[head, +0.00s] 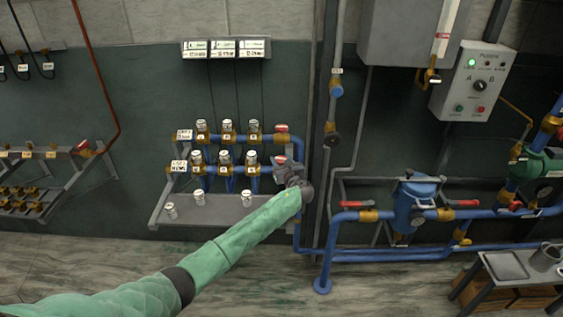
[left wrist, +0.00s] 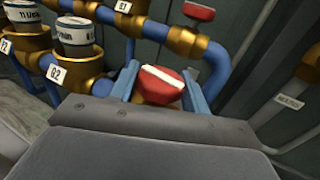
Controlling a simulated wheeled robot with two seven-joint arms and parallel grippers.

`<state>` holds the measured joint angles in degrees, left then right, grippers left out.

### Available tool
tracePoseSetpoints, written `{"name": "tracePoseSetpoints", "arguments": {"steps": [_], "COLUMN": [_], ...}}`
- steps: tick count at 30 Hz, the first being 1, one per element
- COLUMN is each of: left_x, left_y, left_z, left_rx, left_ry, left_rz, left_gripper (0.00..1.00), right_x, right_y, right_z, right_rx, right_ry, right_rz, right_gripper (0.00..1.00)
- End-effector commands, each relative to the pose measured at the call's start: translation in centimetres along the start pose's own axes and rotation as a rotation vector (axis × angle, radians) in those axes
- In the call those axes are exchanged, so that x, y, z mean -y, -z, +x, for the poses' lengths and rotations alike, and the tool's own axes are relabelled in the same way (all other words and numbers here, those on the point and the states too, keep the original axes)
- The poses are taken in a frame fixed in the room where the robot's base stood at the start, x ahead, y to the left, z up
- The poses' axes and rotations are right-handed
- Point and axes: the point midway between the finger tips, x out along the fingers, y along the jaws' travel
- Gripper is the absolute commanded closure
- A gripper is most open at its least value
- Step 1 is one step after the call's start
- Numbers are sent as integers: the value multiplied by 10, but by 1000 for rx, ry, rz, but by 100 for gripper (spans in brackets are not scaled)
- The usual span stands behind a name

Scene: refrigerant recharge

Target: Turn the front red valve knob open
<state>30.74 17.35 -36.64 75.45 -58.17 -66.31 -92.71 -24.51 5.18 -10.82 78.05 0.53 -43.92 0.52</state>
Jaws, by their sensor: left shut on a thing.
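The front red valve knob (left wrist: 162,84), with a white stripe across its top, sits on a brass valve body at the right end of the front pipe row. My right gripper is out of view.
Labelled brass valves with white-topped caps (head: 224,157) stand on both pipe rows left of the knob. A grey shelf (head: 222,214) with several caps is below. A vertical pipe (head: 326,170) runs close right. The floor in front is clear.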

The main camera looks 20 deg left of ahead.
Motion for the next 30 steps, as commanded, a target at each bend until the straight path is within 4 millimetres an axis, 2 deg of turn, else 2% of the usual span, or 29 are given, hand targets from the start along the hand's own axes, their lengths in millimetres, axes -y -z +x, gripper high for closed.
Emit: {"name": "tracePoseSetpoints", "arguments": {"steps": [10,21,22,24,25,30], "left_x": [1,1,1,1,1,1], "left_y": [0,-1,-1,-1,-1,-1], "left_z": [0,0,0,0,0,0], "left_rx": [0,1,1,1,1,0], "left_ry": [-204,-226,-225,-225,-225,-225], "left_rz": [-2,-1,-1,-1,-1,-1], "left_gripper": [76,76,50,36,32,32], "right_x": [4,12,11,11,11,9], "right_y": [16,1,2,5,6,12], "right_z": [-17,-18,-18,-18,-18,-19], "right_rx": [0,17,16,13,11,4], "right_ry": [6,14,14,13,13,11], "right_rz": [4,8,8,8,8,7], "right_gripper": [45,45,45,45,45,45]}}
